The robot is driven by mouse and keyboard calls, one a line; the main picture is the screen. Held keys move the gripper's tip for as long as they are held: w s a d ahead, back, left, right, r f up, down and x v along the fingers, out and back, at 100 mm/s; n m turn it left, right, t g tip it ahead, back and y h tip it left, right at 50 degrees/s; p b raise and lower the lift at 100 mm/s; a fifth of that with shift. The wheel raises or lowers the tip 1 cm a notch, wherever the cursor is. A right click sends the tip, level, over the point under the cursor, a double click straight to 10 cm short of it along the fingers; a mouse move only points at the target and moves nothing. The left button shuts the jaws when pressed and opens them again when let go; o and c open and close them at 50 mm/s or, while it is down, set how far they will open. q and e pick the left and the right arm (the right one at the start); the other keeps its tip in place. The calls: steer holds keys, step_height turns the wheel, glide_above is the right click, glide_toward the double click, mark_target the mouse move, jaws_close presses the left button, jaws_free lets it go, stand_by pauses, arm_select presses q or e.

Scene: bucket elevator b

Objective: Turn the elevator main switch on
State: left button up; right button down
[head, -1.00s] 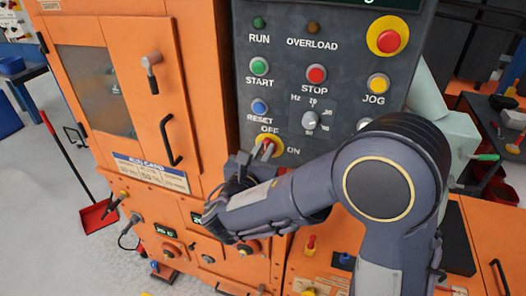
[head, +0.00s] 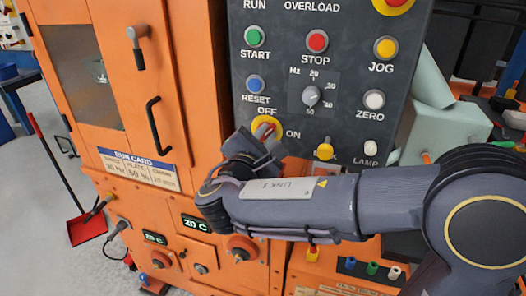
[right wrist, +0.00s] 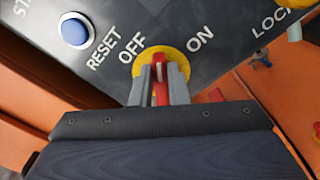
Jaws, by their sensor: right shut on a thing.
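The elevator main switch is a red handle on a round yellow plate (head: 268,122), low on the grey control panel (head: 350,60), between the OFF and ON labels. My right gripper (head: 258,140) is at the switch. In the right wrist view the red switch handle (right wrist: 160,84) stands between the two grey fingers of the right gripper (right wrist: 160,85), which are shut on it. The handle points between the OFF and ON labels in that view. The fingers partly cover the yellow plate. My left gripper is not in view.
Above the switch are the blue RESET button (head: 256,84), green START button (head: 254,37) and a Hz dial (head: 312,96). An orange cabinet (head: 120,120) with a black handle stands left.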

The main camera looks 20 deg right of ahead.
steer(key=shift+s+d+f+m+b, duration=0.1)
steer(key=shift+f+m+b, duration=0.15)
steer(key=shift+m+b, duration=1.7)
steer(key=shift+s+d+f+m+b, duration=0.1)
steer(key=shift+f+m+b, duration=0.2)
steer(key=shift+m+b, duration=1.6)
steer(key=shift+d+f+m+b, duration=0.1)
steer(key=shift+f+m+b, duration=0.15)
steer(key=shift+m+b, duration=1.7)
steer(key=shift+n+b, duration=0.75)
steer(key=shift+n, duration=0.05)
steer(key=c, duration=1.4)
jaws_free()
steer(key=v, duration=0.8)
steer(key=shift+p, duration=0.45)
steer(key=shift+w, duration=0.1)
